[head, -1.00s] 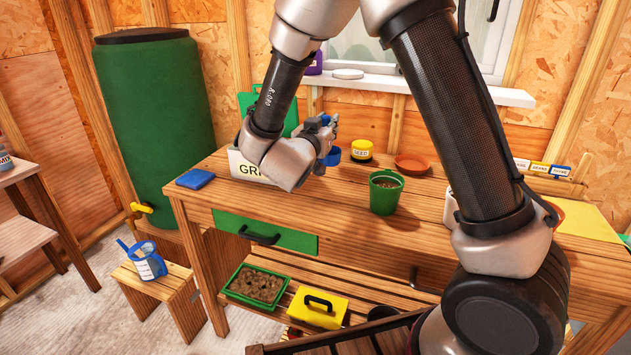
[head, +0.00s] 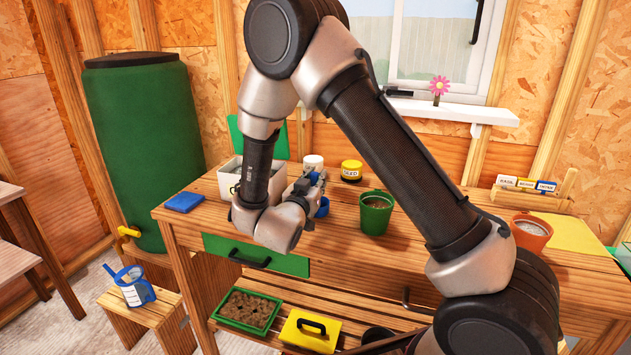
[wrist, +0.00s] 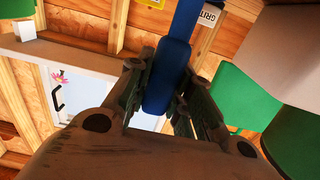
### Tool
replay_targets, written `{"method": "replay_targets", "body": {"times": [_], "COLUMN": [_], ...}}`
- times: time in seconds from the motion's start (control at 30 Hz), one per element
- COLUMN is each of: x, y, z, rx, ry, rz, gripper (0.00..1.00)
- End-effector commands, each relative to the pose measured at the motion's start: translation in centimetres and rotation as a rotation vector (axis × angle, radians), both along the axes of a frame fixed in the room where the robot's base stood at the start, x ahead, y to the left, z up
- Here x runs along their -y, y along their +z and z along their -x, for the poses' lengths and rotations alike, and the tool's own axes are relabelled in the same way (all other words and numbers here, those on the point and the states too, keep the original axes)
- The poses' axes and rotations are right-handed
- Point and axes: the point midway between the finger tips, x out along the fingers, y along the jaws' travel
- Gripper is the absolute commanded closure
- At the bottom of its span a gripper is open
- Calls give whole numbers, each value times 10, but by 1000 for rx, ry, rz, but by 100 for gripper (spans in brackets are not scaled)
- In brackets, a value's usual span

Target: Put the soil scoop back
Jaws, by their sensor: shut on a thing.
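My gripper (head: 314,182) is above the workbench, in front of its back edge. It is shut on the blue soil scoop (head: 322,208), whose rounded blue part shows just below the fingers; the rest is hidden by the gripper. In the wrist view the scoop's blue handle (wrist: 165,75) runs between the two fingers (wrist: 165,95). I cannot tell whether the scoop touches the bench top.
On the bench are a white bin (head: 228,178), green soil pot (head: 376,213), yellow-labelled jar (head: 351,170), white jar (head: 313,162), blue pad (head: 184,202) and terracotta pot (head: 530,232). A blue jug (head: 134,287) stands on a stool at left. Trays sit below.

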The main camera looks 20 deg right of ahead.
Motion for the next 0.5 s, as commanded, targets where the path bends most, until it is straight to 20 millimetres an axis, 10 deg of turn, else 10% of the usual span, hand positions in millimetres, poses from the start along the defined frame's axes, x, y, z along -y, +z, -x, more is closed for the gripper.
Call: {"method": "replay_targets", "body": {"times": [0.17, 0.5], "x": [0, 0], "y": [-1, 1], "z": [0, 0], "rx": [0, 1], "ry": [0, 0], "rz": [0, -1], "gripper": [57, 57]}}
